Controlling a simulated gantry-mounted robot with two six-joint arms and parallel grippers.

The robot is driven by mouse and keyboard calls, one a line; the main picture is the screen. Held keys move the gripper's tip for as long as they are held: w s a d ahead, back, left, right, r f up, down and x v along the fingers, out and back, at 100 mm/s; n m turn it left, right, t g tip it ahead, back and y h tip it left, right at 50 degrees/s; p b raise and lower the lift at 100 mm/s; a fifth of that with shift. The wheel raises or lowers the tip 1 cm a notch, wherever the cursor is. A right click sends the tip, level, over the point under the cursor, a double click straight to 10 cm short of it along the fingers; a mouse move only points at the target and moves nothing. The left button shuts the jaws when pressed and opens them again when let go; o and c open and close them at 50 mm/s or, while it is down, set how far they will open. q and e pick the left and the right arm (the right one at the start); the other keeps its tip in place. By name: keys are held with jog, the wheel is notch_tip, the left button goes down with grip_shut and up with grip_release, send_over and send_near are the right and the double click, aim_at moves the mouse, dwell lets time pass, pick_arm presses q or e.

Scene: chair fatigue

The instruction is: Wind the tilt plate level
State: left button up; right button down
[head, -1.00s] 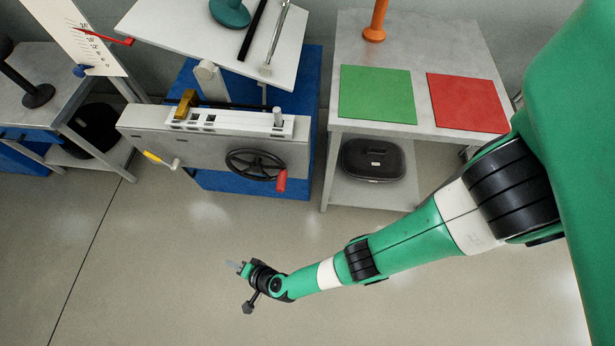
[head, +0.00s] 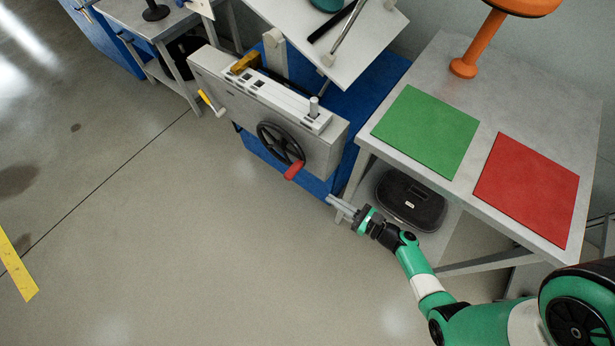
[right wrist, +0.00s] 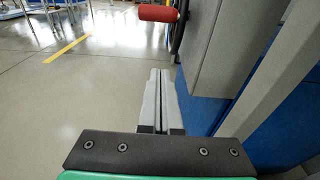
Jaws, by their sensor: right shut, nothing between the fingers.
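The white tilt plate (head: 368,50) stands tilted on its post above the grey machine housing (head: 240,95), its upper part cut off by the frame. A black handwheel (head: 281,143) with a red handle (head: 294,170) is on the housing's front. The red handle also shows at the top of the right wrist view (right wrist: 158,13). A small crank with a yellow grip (head: 205,97) is at the housing's left. My right gripper (head: 335,204) is shut and empty, below and right of the red handle, apart from it. In the wrist view its fingers (right wrist: 158,85) lie together. My left gripper is not in view.
A grey bench (head: 480,75) at the right carries a green mat (head: 426,130), a red mat (head: 527,187) and an orange stand (head: 463,67). A black case (head: 411,198) sits on its lower shelf, near my right gripper. Open floor lies in front of the machine.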

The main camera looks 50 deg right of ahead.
jog(key=w+r+b, duration=0.1)
jog(key=w+r, duration=0.1)
jog(key=w, duration=0.9)
jog(key=shift+a+r, duration=0.25)
jog(key=shift+r, duration=0.1)
